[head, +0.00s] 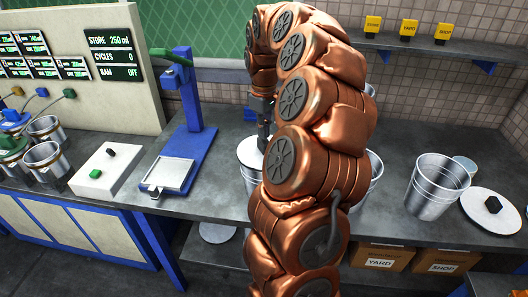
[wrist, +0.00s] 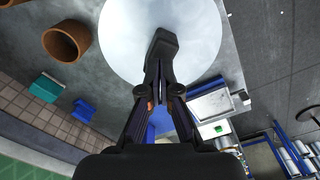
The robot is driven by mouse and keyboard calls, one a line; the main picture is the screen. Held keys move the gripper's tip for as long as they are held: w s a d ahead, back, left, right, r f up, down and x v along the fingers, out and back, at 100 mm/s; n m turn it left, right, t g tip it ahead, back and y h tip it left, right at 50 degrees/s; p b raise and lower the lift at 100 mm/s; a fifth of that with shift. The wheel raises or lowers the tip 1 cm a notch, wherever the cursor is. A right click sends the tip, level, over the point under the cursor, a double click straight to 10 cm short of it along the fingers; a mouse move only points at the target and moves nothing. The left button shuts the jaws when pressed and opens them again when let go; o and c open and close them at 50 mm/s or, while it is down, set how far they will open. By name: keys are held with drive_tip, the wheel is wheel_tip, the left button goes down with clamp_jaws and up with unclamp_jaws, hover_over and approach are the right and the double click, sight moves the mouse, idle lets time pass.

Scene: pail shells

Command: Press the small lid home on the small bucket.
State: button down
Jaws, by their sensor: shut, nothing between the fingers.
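A white round lid (head: 246,153) lies on top of a metal bucket (head: 250,178) at the middle of the counter, partly hidden by my arm. I take these to be the small lid and small bucket. In the wrist view the lid (wrist: 120,45) is a pale disc with a dark knob-like shape (wrist: 162,45) on it. My gripper (head: 264,140) points down over the lid. In the wrist view my gripper (wrist: 161,85) is shut and empty, its tips close to the dark shape. I cannot tell whether they touch, or whether the lid is fully seated.
An open metal bucket (head: 432,190) and a white lid with a black knob (head: 480,205) stand to the right. Another bucket (head: 376,168) is partly behind my arm. A blue press stand (head: 187,120) and a white block (head: 108,172) are to the left.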

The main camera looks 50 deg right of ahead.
drive_tip(key=shift+f+b, duration=0.6)
drive_tip(key=shift+f, duration=0.25)
drive_tip(key=shift+r, duration=0.2)
idle(0.5)
drive_tip(key=shift+r+p, duration=1.1)
drive_tip(key=shift+r, duration=2.25)
